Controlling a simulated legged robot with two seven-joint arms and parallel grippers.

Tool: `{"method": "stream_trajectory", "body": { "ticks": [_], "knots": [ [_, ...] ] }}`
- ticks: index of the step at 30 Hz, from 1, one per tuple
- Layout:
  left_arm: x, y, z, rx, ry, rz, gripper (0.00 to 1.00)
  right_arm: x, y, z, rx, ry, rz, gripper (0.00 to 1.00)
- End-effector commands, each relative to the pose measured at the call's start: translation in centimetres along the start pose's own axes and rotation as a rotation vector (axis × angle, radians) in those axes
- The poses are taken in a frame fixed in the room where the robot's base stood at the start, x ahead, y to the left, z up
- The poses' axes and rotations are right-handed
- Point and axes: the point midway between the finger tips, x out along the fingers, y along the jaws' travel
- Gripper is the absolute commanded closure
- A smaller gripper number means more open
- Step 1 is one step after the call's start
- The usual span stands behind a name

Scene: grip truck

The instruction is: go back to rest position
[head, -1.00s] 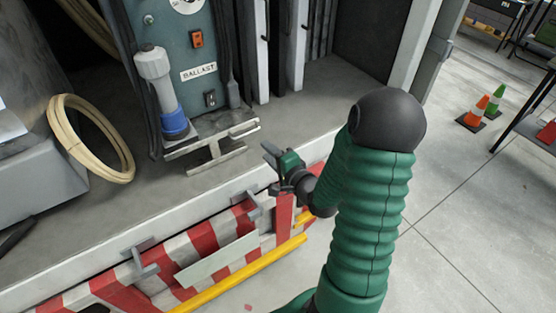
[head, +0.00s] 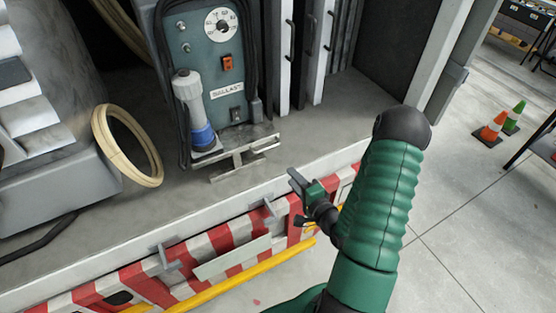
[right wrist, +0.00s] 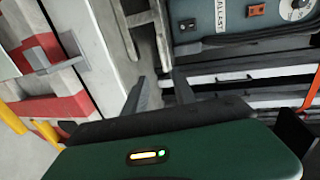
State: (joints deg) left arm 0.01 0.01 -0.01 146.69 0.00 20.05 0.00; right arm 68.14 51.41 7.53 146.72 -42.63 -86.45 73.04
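My right arm, with green ribbed sleeves and a dark joint, comes up from the bottom in the head view. My right gripper (head: 296,199) is at the front edge of the truck bed (head: 330,166), above the red and white striped panel (head: 230,240). In the right wrist view its two grey fingers (right wrist: 160,90) stand apart with nothing between them. Its fingers point toward the truck's inside and the ballast unit. My left gripper is not in view.
The blue-grey ballast unit (head: 222,60) stands in the bed with a metal bracket (head: 248,158) in front. A coiled beige hose (head: 108,150) lies left. Grey latches (head: 165,258) and a yellow bar (head: 240,280) line the edge. Cones (head: 492,127) stand on open floor at right.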

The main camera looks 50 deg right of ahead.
Motion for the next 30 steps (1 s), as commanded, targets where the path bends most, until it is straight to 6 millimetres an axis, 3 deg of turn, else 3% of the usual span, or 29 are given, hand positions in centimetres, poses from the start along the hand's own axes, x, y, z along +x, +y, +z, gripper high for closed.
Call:
{"method": "stream_trajectory", "body": {
  "ticks": [4,7,10,13,17,22,25,30],
  "knots": [
    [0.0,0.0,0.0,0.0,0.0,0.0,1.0,0.1,0.0,0.1,-0.012,-0.005,0.008,0.68],
    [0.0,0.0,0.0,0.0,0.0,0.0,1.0,1.1,0.5,1.7,-0.142,-0.053,0.085,0.68],
    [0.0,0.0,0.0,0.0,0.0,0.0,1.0,2.5,1.6,4.9,-0.446,-0.164,0.252,0.68],
    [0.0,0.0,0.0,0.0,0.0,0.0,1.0,2.4,2.1,8.7,-0.819,-0.313,0.435,0.68],
    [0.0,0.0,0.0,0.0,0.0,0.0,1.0,-0.8,1.4,14.0,-1.219,-0.552,0.612,0.68],
    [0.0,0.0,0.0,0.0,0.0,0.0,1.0,-7.8,0.2,20.1,-1.516,-0.903,0.698,0.68],
    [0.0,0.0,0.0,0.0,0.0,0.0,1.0,-10.6,-0.1,21.9,-1.582,-1.035,0.702,0.68],
    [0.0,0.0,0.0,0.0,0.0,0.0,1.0,-11.4,-0.1,22.2,-1.598,-1.084,0.707,0.68]
  ]
}}
